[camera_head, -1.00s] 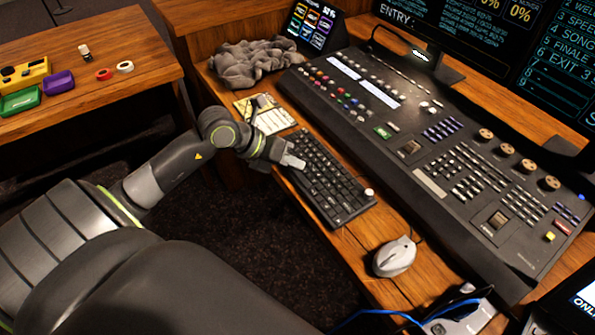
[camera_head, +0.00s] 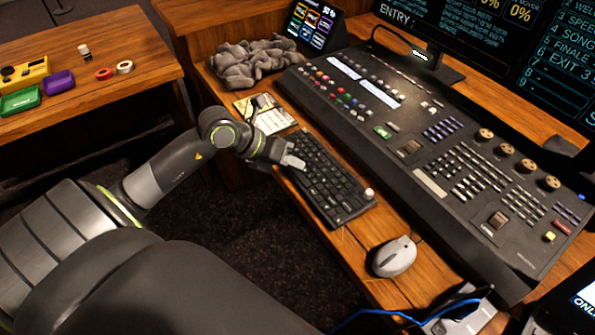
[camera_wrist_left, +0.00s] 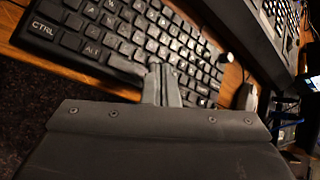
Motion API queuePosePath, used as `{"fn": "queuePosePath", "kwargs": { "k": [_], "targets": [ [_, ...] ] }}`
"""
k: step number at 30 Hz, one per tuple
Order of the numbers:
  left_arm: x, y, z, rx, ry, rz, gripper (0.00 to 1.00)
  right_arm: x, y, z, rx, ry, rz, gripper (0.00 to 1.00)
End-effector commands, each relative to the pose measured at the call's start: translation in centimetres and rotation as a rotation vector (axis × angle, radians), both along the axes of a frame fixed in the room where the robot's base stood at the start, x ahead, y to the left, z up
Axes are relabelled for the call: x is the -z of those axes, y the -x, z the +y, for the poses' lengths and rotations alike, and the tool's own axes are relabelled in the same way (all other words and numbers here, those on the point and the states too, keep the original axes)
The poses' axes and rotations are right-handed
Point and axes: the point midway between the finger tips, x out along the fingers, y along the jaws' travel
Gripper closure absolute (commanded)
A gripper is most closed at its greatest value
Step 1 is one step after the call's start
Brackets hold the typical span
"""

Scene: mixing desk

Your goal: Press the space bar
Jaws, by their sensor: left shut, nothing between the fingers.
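The black keyboard (camera_head: 335,190) lies along the front edge of the desk. It also shows in the wrist view (camera_wrist_left: 130,28), with the CTRL and ALT keys legible at the left. The long space bar (camera_wrist_left: 125,66) lies in the front row right of ALT, partly hidden by my fingers. My left gripper (camera_head: 292,162) is shut and empty, its tips over the near left part of the keyboard. In the wrist view the closed fingertips (camera_wrist_left: 162,72) overlap the space bar; I cannot tell whether they touch it. My right gripper is not in view.
A mixing console (camera_head: 440,150) stands behind the keyboard. A mouse (camera_head: 394,257) is to the right. A paper sheet (camera_head: 265,116) and a crumpled grey cloth (camera_head: 252,62) lie to the left. Blue cables (camera_head: 375,313) run at the front right.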

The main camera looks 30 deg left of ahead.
Motion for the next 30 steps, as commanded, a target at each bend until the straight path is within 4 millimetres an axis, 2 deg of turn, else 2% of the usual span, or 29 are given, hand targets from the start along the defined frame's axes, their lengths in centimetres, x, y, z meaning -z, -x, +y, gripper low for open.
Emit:
{"fn": "queuePosePath", "kwargs": {
  "k": [6, 30],
  "targets": [
    [0.9, 0.0, 0.0, -0.001, 0.001, 0.0, 1.0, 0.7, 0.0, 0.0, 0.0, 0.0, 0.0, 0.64],
    [1.3, 0.0, 0.0, -0.001, 0.001, 0.0, 1.0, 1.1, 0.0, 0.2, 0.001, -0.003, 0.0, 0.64]
  ]
}}
